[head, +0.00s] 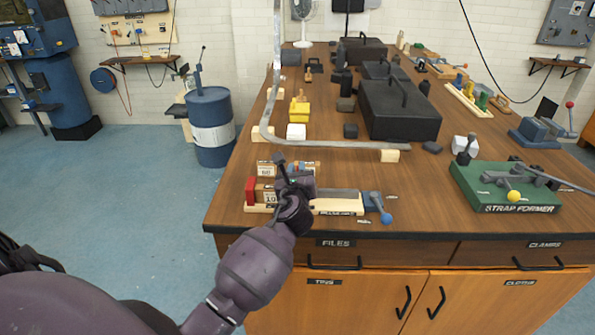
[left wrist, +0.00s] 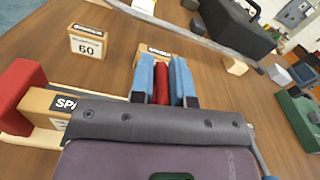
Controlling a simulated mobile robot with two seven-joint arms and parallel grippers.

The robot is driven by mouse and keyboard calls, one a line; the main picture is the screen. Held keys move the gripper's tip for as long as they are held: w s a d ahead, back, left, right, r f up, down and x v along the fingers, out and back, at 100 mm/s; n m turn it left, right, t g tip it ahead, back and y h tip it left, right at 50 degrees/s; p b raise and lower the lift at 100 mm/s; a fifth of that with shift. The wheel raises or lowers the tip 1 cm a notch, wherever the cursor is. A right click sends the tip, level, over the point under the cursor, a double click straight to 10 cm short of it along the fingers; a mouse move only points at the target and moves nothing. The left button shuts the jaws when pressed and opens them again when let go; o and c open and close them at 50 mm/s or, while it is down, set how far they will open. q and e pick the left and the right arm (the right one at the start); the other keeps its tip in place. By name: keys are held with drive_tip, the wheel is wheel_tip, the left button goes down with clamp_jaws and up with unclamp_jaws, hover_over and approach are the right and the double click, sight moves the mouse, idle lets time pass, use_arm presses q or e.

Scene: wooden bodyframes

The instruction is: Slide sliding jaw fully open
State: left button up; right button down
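A clamp-like fixture lies along the table's front edge, with a pale wooden base (head: 335,207), a red end block (head: 251,190) at left and a blue-ended lever (head: 386,217) at right. The red block also shows in the left wrist view (left wrist: 22,92). My left gripper (head: 290,180) is over the fixture's middle. In the left wrist view its blue fingers (left wrist: 162,82) stand on both sides of a narrow upright red piece (left wrist: 161,84), apparently the sliding jaw, and look shut on it. A wooden spacer block (left wrist: 48,104) lies between the red end block and the gripper. My right gripper is not in view.
A spacer marked 60 (left wrist: 87,41) stands behind the fixture. A bent grey bar (head: 340,144) on wooden blocks lies farther back, near a black toolbox (head: 398,110). A green strap former (head: 510,190) stands to the right, with some bare table before it.

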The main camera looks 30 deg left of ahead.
use_arm(q)
clamp_jaws()
drive_tip(key=shift+d, duration=0.1)
drive_tip(key=w+d, duration=0.2)
drive_tip(key=d, duration=0.1)
drive_tip(key=shift+w+d, duration=0.1)
drive_tip(key=shift+d, duration=0.05)
drive_tip(key=o, duration=0.5)
unclamp_jaws()
drive_tip(key=v, duration=1.1)
